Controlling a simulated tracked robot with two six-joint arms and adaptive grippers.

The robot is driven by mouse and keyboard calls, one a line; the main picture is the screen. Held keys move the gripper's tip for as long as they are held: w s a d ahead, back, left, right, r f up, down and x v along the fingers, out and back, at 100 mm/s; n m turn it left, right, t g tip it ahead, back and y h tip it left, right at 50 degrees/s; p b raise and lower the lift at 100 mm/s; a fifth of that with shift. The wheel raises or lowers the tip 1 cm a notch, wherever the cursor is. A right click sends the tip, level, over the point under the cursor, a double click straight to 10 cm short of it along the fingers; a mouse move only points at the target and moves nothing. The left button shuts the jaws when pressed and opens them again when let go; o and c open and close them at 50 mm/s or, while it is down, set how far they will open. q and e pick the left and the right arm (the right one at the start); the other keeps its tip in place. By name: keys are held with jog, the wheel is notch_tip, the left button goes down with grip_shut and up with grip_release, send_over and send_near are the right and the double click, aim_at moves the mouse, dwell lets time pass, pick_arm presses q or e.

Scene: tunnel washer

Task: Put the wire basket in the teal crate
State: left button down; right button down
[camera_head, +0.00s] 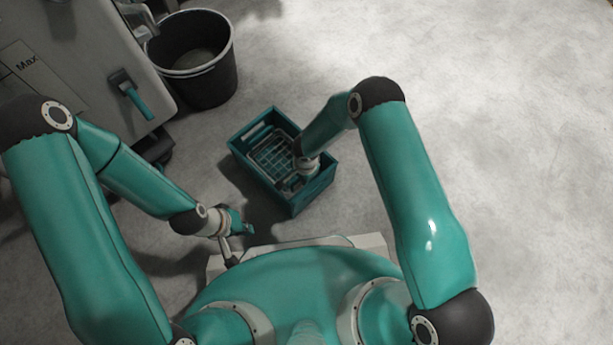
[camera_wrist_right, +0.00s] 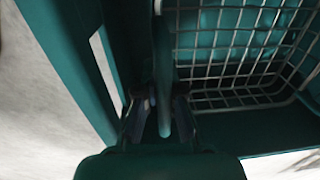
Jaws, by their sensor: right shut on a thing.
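The teal crate (camera_head: 262,182) stands on the floor in front of my base. The wire basket (camera_head: 272,152) is inside the crate's walls, with its grid showing from above. My right gripper (camera_head: 297,184) reaches down into the crate at the basket's near right end. In the right wrist view, my right gripper (camera_wrist_right: 160,112) is shut on the end of the wire basket (camera_wrist_right: 235,60), beside the crate's wall (camera_wrist_right: 70,55). Whether the basket touches the crate's bottom is hidden. My left gripper (camera_head: 246,229) is outside the crate, near my base's front edge; its fingers are too small to judge.
A black bucket (camera_head: 230,75) stands behind the crate to the left. A grey machine (camera_head: 85,50) with a teal-handled lever (camera_head: 133,98) fills the upper left. The pale floor (camera_head: 510,110) to the right is clear.

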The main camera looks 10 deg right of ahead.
jog(key=shift+f+b, duration=0.45)
jog(key=shift+b, duration=0.15)
jog(key=c, duration=1.6)
grip_release()
